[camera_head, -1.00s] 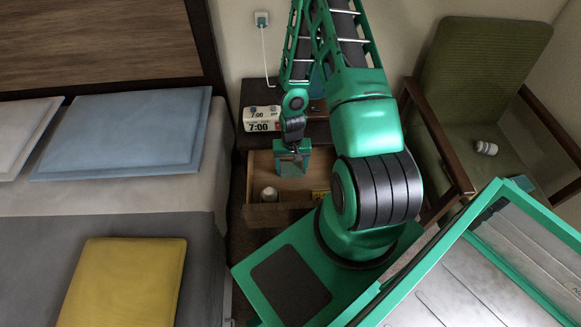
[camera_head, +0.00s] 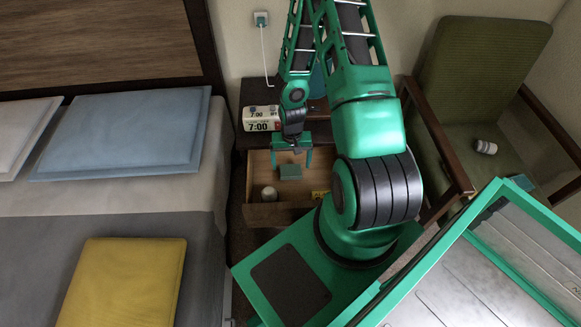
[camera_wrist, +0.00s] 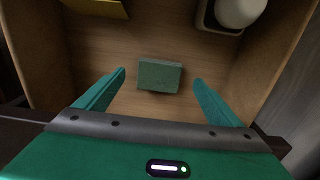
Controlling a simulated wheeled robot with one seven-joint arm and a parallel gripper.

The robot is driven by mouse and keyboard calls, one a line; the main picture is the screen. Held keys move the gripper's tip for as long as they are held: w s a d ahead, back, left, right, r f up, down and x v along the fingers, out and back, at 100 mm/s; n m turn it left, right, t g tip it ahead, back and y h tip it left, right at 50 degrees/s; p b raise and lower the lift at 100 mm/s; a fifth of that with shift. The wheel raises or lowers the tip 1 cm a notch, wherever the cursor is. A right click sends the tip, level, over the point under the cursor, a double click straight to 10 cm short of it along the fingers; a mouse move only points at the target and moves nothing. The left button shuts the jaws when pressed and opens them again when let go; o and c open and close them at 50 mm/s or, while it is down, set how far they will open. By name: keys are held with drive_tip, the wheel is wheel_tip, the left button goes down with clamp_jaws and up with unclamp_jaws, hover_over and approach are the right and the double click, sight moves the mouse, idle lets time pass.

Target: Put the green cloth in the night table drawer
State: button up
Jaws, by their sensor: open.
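The green cloth (camera_wrist: 159,76), a small folded block, lies inside the open night table drawer (camera_head: 272,215). In the wrist view it rests on the wooden drawer floor (camera_wrist: 190,105), beyond my fingertips and between their lines. It also shows in the head view (camera_head: 290,172), below my gripper. My gripper (camera_head: 291,160) is open over the drawer, with its fingers spread to either side of the cloth. In the wrist view my gripper (camera_wrist: 159,76) holds nothing, and the cloth appears apart from both fingers.
A white round object (camera_head: 269,193) and a yellow item (camera_head: 320,194) are also in the drawer. A clock (camera_head: 262,124) stands on the night table.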

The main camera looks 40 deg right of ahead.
wheel_tip(320, 180, up, 10)
wheel_tip(320, 180, up, 11)
drive_tip(key=h, duration=0.1)
hover_over(291, 173)
drive_tip(key=s+d, duration=0.3)
drive_tip(key=d, duration=0.1)
drive_tip(key=s+r, duration=0.4)
drive_tip(key=r, duration=0.6)
drive_tip(key=s+a+r+y, duration=0.1)
drive_tip(key=s+a+r, duration=0.3)
drive_tip(key=s+r, duration=0.8)
drive_tip(key=shift+s+a, duration=0.15)
drive_tip(key=shift+s, duration=0.7)
drive_tip(key=shift+w+f, duration=0.25)
drive_tip(key=shift+w, duration=0.4)
